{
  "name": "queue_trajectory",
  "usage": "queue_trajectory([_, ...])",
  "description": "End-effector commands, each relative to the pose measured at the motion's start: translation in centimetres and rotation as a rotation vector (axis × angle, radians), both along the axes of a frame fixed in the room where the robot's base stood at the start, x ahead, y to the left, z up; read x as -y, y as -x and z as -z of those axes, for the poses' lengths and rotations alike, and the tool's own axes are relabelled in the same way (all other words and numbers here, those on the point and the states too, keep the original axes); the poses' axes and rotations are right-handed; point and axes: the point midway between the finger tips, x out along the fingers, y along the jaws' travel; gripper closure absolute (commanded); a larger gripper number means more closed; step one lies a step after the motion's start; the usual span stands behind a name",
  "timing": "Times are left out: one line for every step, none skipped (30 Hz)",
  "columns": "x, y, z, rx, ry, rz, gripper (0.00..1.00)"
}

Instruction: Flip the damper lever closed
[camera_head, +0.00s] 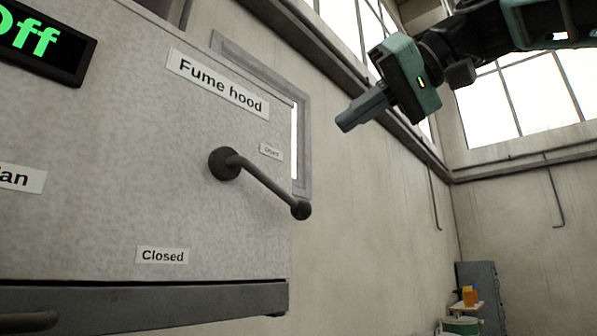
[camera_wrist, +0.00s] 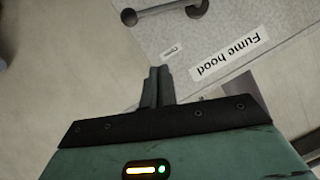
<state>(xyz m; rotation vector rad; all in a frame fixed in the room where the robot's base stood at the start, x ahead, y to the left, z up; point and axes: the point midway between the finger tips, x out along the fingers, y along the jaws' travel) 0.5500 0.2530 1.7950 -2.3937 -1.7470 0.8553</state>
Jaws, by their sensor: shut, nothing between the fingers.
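The damper lever (camera_head: 263,180) is a dark grey bar on the fume hood's front panel. Its round pivot is at upper left, and the bar slopes down and right to a ball knob. An "Open" label (camera_head: 271,152) sits just above the bar, and a "Closed" label (camera_head: 162,256) is lower left on the panel. My gripper (camera_head: 345,124) is above and right of the knob, apart from it, shut and empty. In the wrist view the lever (camera_wrist: 165,8) shows at the top edge, partly cut off, beyond my shut fingers (camera_wrist: 157,75).
The fume hood panel (camera_head: 120,130) fills the left side, with a sign reading "Off" (camera_head: 40,40) at upper left and a dark ledge (camera_head: 150,303) along the bottom. A grey cabinet (camera_head: 480,285) stands far off at lower right. The space right of the lever is clear.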

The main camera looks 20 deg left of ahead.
Motion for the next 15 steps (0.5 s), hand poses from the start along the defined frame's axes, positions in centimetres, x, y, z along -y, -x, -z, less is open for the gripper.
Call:
queue_trajectory([-0.4,-0.1,0.1,-0.003,0.001,-0.002,1.00])
queue_trajectory([-0.7,-0.1,0.2,-0.003,0.002,-0.003,1.00])
queue_trajectory([-1.2,-0.2,0.4,-0.003,0.001,-0.004,1.00])
queue_trajectory([-1.6,-0.2,0.6,-0.003,0.001,-0.004,1.00])
queue_trajectory([-2.0,-0.3,0.8,-0.004,0.002,-0.005,1.00])
queue_trajectory([-2.7,-0.5,1.0,-0.003,0.002,-0.005,1.00])
queue_trajectory([-3.3,-0.6,1.2,-0.003,0.003,-0.006,1.00])
queue_trajectory([-3.8,-0.8,1.5,-0.004,0.003,-0.005,1.00])
queue_trajectory([-4.6,-0.9,1.8,-0.004,0.003,-0.006,1.00])
queue_trajectory([-5.2,-1.0,2.1,-0.004,0.004,-0.005,1.00])
queue_trajectory([-5.7,-1.2,2.3,-0.004,0.004,-0.004,1.00])
queue_trajectory([-6.5,-1.3,2.6,-0.003,0.004,-0.005,1.00])
queue_trajectory([-7.0,-1.5,2.9,-0.003,0.004,-0.005,1.00])
queue_trajectory([-7.6,-1.6,3.1,-0.005,0.004,-0.004,1.00])
queue_trajectory([-8.4,-1.8,3.4,-0.005,0.003,-0.005,1.00])
